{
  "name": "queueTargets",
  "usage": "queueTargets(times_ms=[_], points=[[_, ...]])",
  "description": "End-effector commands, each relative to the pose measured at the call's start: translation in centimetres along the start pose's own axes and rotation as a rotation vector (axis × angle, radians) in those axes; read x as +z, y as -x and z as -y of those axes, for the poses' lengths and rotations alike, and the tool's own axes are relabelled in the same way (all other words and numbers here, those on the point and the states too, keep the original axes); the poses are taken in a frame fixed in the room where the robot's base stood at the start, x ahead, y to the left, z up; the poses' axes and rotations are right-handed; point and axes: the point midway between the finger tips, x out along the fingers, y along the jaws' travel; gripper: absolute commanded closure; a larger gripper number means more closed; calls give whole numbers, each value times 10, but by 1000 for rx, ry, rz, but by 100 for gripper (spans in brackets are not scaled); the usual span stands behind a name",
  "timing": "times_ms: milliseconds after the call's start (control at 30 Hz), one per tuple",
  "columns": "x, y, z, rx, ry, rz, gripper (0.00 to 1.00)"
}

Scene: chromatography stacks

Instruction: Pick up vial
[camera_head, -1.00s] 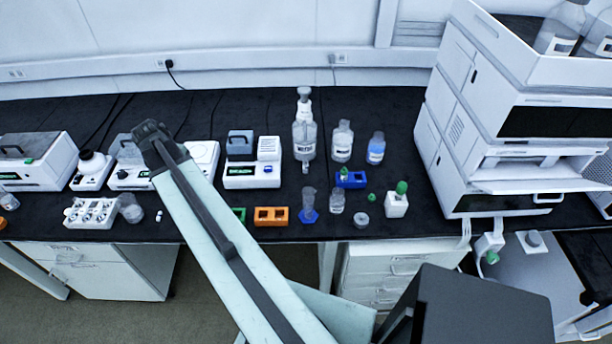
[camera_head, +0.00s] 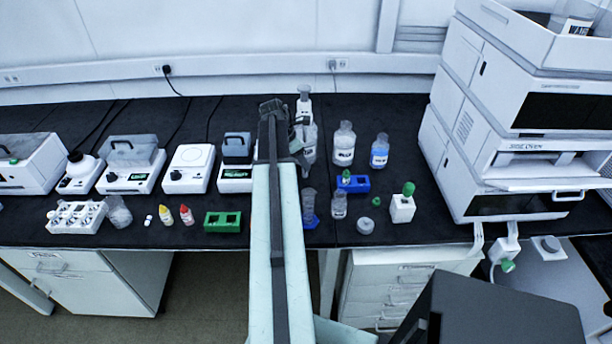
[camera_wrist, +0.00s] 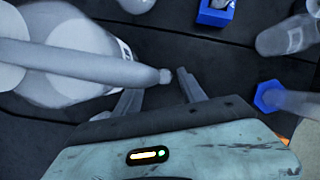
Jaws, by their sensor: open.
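A green-capped vial (camera_head: 346,176) stands at the blue rack (camera_head: 356,186) in the head view; its body is hard to make out. I cannot tell for certain if that cap is the vial's. My gripper (camera_wrist: 158,84) is open, with nothing held. It is over the bench left of the rack in the head view, close to the dispenser bottle (camera_head: 311,146). The bottle's grey nozzle (camera_wrist: 110,66) reaches toward my fingertips; contact is unclear.
A cylinder with a blue hexagonal foot (camera_wrist: 268,96) is right of my gripper in the wrist view. The chromatography stack (camera_head: 500,130) is at right.

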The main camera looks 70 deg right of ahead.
Motion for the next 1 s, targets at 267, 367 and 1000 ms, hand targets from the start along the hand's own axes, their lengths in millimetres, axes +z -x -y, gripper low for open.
queueTargets(times_ms=[267, 367, 1000], points=[[0, -24, 4, 0, -3, 0, 52], [0, -43, 7, 0, -4, 0, 52], [4, -55, 7, -1, -4, 0, 100]])
